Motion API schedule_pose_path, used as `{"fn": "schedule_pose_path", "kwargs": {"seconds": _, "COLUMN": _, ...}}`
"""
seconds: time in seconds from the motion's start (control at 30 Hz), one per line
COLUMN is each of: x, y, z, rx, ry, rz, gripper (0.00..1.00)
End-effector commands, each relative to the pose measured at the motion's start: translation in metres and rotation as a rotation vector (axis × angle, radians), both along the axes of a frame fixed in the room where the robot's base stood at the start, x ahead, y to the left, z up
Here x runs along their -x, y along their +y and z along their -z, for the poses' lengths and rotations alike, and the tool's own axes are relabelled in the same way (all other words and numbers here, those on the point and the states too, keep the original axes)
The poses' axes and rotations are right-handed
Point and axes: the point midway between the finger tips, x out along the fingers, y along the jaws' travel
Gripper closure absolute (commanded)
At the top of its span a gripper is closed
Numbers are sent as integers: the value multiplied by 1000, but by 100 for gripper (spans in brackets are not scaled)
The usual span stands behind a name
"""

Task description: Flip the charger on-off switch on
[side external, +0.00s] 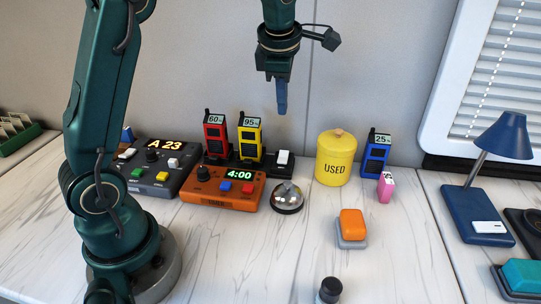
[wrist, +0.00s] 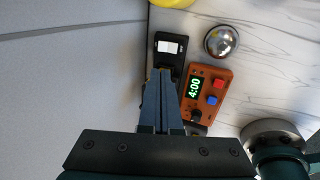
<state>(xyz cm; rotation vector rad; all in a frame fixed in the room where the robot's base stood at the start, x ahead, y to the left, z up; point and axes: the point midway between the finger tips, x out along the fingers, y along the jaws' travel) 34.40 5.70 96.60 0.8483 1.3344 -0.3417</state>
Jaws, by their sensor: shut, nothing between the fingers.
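The charger is a black base along the wall, with a red radio (side external: 215,133) reading 60% and a yellow radio (side external: 249,136) reading 95% standing in it. Its white rocker switch (side external: 283,157) is at the base's right end; it also shows in the wrist view (wrist: 168,47). I cannot tell which way the switch is set. My gripper (side external: 282,112) is shut and empty, pointing down, above the switch and apart from it. In the wrist view my fingertips (wrist: 161,72) appear just below the switch. The fingers hide the radios there.
An orange timer (side external: 222,188) showing 4:00 and a silver bell (side external: 287,197) stand in front of the charger. A yellow canister (side external: 336,158) and a blue radio (side external: 375,155) stand to the right. A dark A 23 console (side external: 158,166) is left. The wall is close behind.

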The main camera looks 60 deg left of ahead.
Motion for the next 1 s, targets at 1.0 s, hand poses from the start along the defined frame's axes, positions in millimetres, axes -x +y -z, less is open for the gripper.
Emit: {"fn": "schedule_pose_path", "kwargs": {"seconds": 1.0, "x": -31, "y": 32, "z": 124, "rx": 1, "ry": 2, "rz": 1, "gripper": 100}}
